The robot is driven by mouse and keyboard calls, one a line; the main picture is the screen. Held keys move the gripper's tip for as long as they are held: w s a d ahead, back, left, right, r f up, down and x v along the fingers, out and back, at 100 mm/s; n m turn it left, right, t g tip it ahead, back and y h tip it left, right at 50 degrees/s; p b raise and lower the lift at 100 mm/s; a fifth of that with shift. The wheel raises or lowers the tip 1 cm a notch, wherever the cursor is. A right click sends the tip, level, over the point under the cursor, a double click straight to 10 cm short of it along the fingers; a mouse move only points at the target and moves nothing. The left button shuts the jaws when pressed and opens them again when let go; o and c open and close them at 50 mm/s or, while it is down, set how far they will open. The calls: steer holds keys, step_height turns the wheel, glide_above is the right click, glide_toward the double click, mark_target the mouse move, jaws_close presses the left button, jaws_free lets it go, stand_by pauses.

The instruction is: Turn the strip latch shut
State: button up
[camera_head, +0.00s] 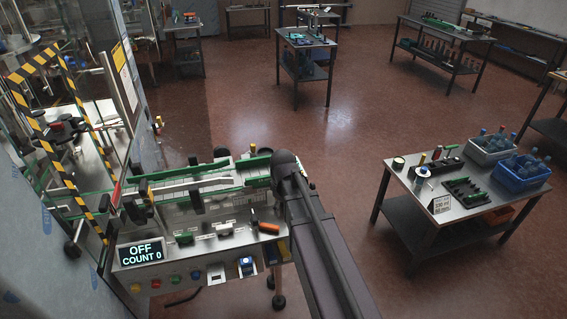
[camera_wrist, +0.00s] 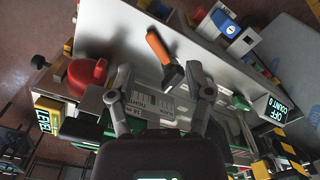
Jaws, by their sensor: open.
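My gripper (camera_wrist: 162,92) is open in the wrist view, with one finger on each side and nothing held. A red rounded knob (camera_wrist: 88,75) lies just left of the left finger. I cannot tell for certain which part is the strip latch. In the head view my arm hides my gripper.
The machine's display (camera_head: 141,251) reads OFF, COUNT 0. Coloured buttons line its front panel (camera_head: 215,274). A striped guard frame (camera_head: 77,130) stands at the left.

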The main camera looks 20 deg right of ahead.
steer(key=w+d+r+n+p, duration=0.2)
steer(key=w+r+n+p, duration=0.3)
steer(key=w+r+p, duration=0.1)
steer(key=w+d+r+n+p, duration=0.2)
steer(key=w+r+n+p, duration=0.4)
steer(key=w, duration=0.4)
step_height(320, 180, up, 2)
steer(key=shift+w+d+r+p, duration=0.1)
steer(key=shift+w+d+p, duration=0.15)
steer(key=shift+p, duration=0.2)
steer(key=shift+s, duration=0.1)
step_height(320, 180, down, 14)
steer(key=b, duration=1.4)
steer(key=shift+r, duration=0.1)
jaws_close()
